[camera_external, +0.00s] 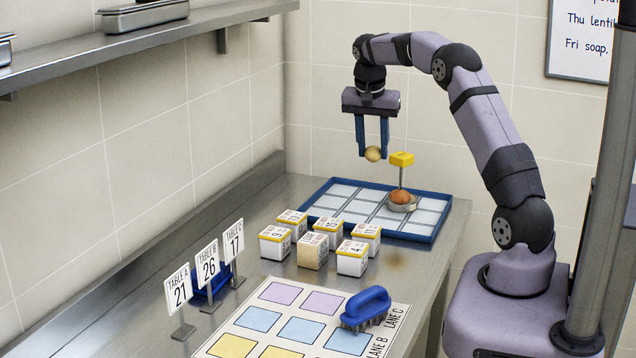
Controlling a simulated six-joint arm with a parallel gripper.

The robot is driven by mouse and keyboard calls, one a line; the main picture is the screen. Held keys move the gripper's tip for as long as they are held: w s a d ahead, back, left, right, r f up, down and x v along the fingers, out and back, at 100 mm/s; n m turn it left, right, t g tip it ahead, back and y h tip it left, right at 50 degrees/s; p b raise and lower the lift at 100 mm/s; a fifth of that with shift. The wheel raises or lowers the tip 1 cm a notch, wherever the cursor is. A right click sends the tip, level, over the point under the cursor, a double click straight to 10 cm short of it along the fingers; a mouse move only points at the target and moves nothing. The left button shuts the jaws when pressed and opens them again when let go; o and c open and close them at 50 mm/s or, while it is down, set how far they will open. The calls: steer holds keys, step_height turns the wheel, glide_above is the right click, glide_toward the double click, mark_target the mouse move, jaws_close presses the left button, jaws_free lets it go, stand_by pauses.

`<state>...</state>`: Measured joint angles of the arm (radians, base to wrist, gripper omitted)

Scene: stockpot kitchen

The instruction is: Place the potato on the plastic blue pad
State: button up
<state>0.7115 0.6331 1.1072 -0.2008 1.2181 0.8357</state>
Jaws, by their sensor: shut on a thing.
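The item hangs clear of the tray. Light blue squares lie on the printed sheet at the front: a left one (258,319), a middle one (301,329) and a right one (347,342), partly covered by a blue brush (366,306). I cannot tell which blue thing is the plastic pad. The gripper is well behind and above the sheet.
The blue-rimmed tray (441,222) has pale cells; a small dish with an orange-brown item (401,197) and yellow tag (401,159) stands in it. Several white boxes (352,258) stand between tray and sheet. Table signs (208,268) stand at left, with a blue object (212,284) behind.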

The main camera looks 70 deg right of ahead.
steer(key=w+a+n+t, duration=0.2)
steer(key=w+a+n, duration=0.6)
steer(key=w+a, duration=0.85)
steer(key=w+a+n+t+y+p, duration=0.1)
steer(key=w+a+n, duration=0.2)
steer(key=a, duration=0.7)
steer(key=w+a+n+y+p, duration=0.1)
steer(key=w+a+n, duration=0.25)
steer(key=a, duration=0.75)
steer(key=shift+w+a+f+p, duration=0.15)
steer(key=shift+f+p, duration=0.55)
steer(key=shift+f, duration=3.05)
steer(key=shift+w+a+f+p, duration=0.1)
steer(key=shift+f+p, duration=0.6)
steer(key=shift+f, duration=3.05)
steer(key=shift+f, duration=0.2)
steer(key=o, duration=1.1)
steer(key=shift+c, duration=0.2)
